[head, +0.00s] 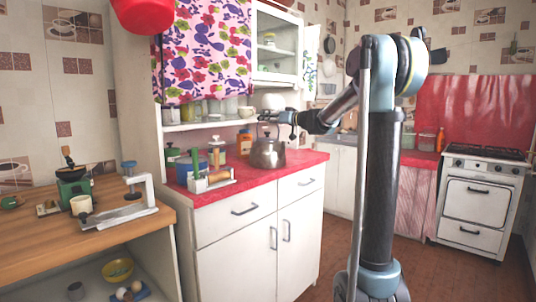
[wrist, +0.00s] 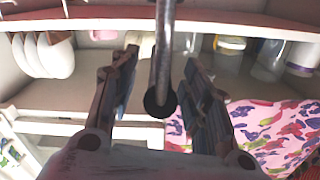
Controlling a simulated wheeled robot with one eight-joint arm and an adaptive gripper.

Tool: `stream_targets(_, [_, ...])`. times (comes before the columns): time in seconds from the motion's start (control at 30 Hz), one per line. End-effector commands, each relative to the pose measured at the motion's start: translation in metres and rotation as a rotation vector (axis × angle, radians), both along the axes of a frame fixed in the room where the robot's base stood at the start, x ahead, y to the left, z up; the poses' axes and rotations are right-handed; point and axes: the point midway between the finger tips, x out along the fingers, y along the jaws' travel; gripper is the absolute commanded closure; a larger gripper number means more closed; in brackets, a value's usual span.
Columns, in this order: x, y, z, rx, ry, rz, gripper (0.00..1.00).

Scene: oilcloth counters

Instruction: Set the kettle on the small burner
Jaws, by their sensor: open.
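The kettle (head: 267,154) is a rounded metal one with a dark knob on its lid. It stands upright on the red counter top in the head view. My gripper (head: 268,118) is just above the kettle, near the shelf, pointing left. In the wrist view my gripper (wrist: 161,54) is open, with a finger on each side. A grey rod with a dark round end shows between the fingers; I cannot tell what it belongs to. The white stove (head: 481,190) stands at far right with dark burners (head: 489,152) on top. Which burner is small cannot be told.
Left of the kettle are an orange-labelled jar (head: 244,145), a blue container (head: 197,157) and other small items. The shelf (head: 208,123) is close to my gripper. A wooden table (head: 40,230) is at left. Brown floor lies before the stove.

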Motion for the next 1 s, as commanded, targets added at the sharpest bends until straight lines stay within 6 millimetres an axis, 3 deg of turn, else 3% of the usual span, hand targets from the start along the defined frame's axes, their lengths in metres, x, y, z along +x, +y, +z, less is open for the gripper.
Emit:
stream_targets(0.1, [0.0077,0.0091,0.0000,0.000,0.000,-0.001,0.57])
stream_targets(0.33, [0.0086,0.0100,0.0000,0.000,0.000,-0.001,0.57])
stream_targets(0.53, [0.0085,0.0099,-0.0001,0.000,0.000,-0.001,1.00])
stream_targets(1.0, [0.0085,0.0092,0.0001,0.000,0.000,-0.002,1.00])
